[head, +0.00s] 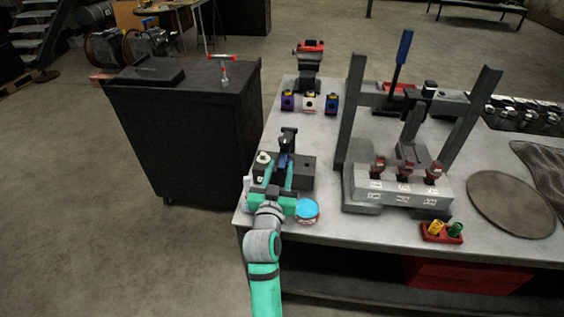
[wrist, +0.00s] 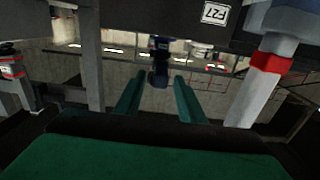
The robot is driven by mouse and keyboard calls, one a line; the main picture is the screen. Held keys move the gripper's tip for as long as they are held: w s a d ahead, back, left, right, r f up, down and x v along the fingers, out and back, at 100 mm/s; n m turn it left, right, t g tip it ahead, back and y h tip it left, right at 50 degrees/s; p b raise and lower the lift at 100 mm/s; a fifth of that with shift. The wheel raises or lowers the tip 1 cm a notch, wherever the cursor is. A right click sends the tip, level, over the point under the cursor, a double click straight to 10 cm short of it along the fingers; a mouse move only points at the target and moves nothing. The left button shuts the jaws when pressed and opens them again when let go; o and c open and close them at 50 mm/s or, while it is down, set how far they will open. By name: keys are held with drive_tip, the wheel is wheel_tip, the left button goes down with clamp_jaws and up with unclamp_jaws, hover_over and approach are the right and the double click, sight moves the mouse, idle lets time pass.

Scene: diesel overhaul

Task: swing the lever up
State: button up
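A dark lever with a blue part (head: 286,146) stands on a dark block fixture (head: 300,170) at the table's left end in the head view. In the wrist view the lever (wrist: 160,68) shows as a dark blue and black piece with a rounded end, between and beyond my fingertips. My gripper (head: 279,168) reaches over the fixture from the near side. Its two teal fingers are apart in the wrist view (wrist: 159,92), with a visible gap on each side of the lever. No contact shows. The lever's lower part is partly hidden by my gripper in the head view.
A blue-topped round tin (head: 307,209) stands right of my gripper. A press frame with a tall blue handle (head: 403,50) and a grey block (head: 398,188) stand further right. Small coloured blocks (head: 309,102) sit behind. A black cabinet (head: 187,140) stands left of the table.

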sight(284, 154)
drive_tip(key=shift+w+d, duration=0.2)
drive_tip(key=shift+w, duration=0.65)
drive_tip(key=shift+w+d, duration=0.2)
drive_tip(key=shift+w, duration=0.65)
clamp_jaws()
